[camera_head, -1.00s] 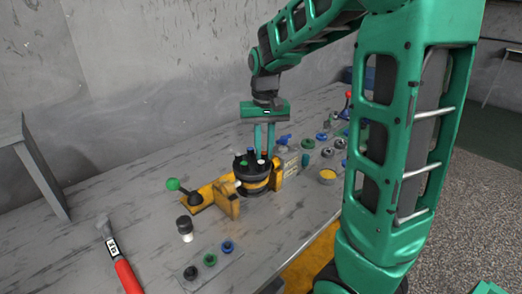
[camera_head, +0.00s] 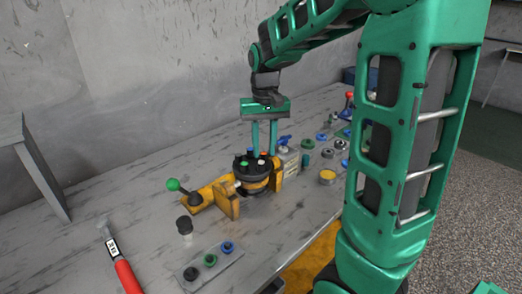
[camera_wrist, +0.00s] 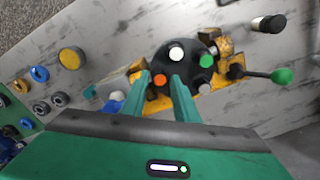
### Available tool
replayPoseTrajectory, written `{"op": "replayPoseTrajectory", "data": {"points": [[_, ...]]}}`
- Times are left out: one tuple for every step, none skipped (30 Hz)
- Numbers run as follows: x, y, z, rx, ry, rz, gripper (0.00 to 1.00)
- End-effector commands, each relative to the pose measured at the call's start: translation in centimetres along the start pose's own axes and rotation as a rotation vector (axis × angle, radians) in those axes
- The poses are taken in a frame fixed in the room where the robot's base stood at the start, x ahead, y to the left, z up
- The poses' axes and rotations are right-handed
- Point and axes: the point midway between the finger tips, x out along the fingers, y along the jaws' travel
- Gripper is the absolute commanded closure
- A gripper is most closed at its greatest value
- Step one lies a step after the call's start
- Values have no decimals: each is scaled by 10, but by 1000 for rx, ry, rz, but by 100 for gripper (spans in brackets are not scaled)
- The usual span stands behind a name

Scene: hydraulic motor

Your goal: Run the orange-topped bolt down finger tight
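The hydraulic motor (camera_head: 256,183) is a round black body in a yellow fixture on the bench. Several bolts with coloured tops stand in its top. The orange-topped bolt (camera_wrist: 160,80) lies between my fingertips in the wrist view; it also shows small in the head view (camera_head: 263,154). My gripper (camera_wrist: 161,77) is open, pointing down over the motor, with a gap visible on both sides of the orange top. A white-topped bolt (camera_wrist: 176,54), a green-topped bolt (camera_wrist: 206,60) and a grey-topped bolt (camera_wrist: 203,88) stand around it. The bolt shanks are hidden.
A green-knobbed lever (camera_head: 173,184) sticks out left of the fixture. Several small parts, including a yellow-topped one (camera_wrist: 71,58), crowd the other side.

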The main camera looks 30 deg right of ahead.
Motion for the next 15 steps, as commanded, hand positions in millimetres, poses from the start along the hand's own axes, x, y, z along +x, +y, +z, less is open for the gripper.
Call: {"op": "replayPoseTrajectory", "data": {"points": [[-3, 0, 0, 0, 1, 0, 73], [-4, 0, 0, 0, 0, 0, 73], [-6, 0, 0, 0, 0, 0, 73], [-8, 0, 0, 0, 0, 0, 73], [-10, 0, 0, 0, 1, 0, 73], [-12, 0, 0, 0, 1, -1, 73], [-13, 0, 0, 0, 1, -1, 73], [-15, 0, 0, 0, 1, -1, 73], [-17, 0, 0, 0, 0, 0, 73], [-18, 0, 0, 0, 0, 0, 73], [-20, 0, 0, 0, 0, 0, 73], [-22, 0, 0, 0, 0, 0, 73], [-23, 0, 0, 0, 0, 0, 73], [-25, 0, 0, -1, 0, 0, 73], [-27, 0, 0, -1, 0, 0, 73]]}}
